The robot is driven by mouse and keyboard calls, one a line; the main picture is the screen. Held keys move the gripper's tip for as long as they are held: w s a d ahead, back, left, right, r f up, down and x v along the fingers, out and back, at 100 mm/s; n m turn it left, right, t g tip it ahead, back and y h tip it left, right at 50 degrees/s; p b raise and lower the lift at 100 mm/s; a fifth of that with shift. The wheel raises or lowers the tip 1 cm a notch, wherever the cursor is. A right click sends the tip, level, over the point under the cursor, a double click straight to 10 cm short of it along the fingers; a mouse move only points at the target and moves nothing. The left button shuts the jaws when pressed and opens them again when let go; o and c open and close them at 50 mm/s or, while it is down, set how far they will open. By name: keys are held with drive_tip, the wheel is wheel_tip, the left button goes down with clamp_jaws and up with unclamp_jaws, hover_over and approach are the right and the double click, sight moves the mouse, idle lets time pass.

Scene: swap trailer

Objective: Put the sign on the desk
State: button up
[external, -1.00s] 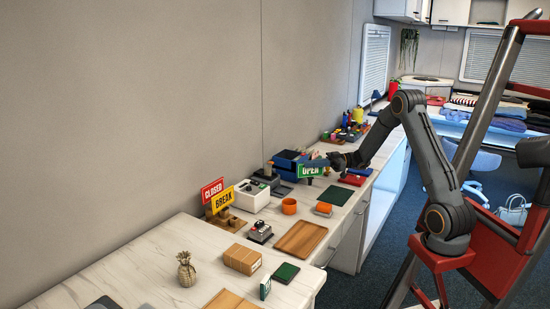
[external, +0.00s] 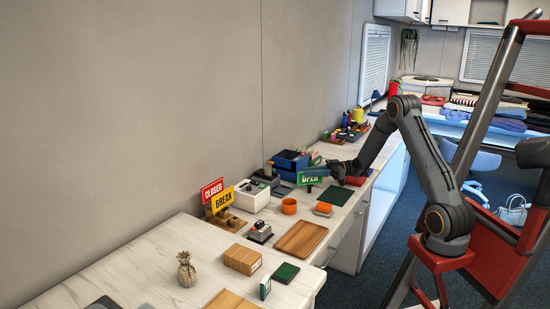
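A green OPEN sign (external: 312,177) is at the far end of my gripper (external: 329,172), over the desk (external: 335,225). The fingers are small and dark here, but the sign moves with the gripper, so my gripper appears shut on its right side. The sign is slightly tilted and close to the desk top; I cannot tell whether it touches. A red CLOSED sign (external: 212,188) and a yellow BREAK sign (external: 223,199) stand in a wooden holder (external: 226,221) against the wall.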

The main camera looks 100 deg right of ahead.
drive_tip(key=shift+r, duration=0.15)
drive_tip(key=s, duration=0.3)
drive_tip(key=shift+s+r, duration=0.1)
drive_tip(key=shift+r, duration=0.2)
wheel_tip(320, 180, up, 6)
drive_tip(key=shift+r, duration=0.2)
drive_tip(key=w+a+f+g+y, duration=0.1)
drive_tip(key=w+a+g+y, duration=0.15)
drive_tip(key=w+a, duration=0.45)
drive_tip(key=w+a+f+g+y, duration=0.2)
drive_tip(key=w+a+y, duration=0.3)
drive_tip(key=a, duration=0.5)
drive_tip(key=w+a+f+g+y, duration=0.1)
drive_tip(key=w+a+g, duration=0.15)
drive_tip(key=a, duration=0.65)
drive_tip(key=w+a+f+g, duration=0.1)
drive_tip(key=a+f+g, duration=0.15)
drive_tip(key=a, duration=0.55)
drive_tip(key=s+a+f+g+h, duration=0.2)
drive_tip(key=s+a, duration=0.2)
drive_tip(key=a, duration=0.4)
drive_tip(key=s+a+f+g+h, duration=0.1)
drive_tip(key=s+a+g+h, duration=0.2)
drive_tip(key=a, duration=0.6)
drive_tip(key=s+a+f+n+g+h, duration=0.1)
drive_tip(key=s+a+f+g+h, duration=0.1)
drive_tip(key=s+a, duration=0.4)
drive_tip(key=shift+s+a+f+g+h, duration=0.25)
drive_tip(key=shift+a+g+h, duration=0.4)
drive_tip(key=shift+a, duration=1.05)
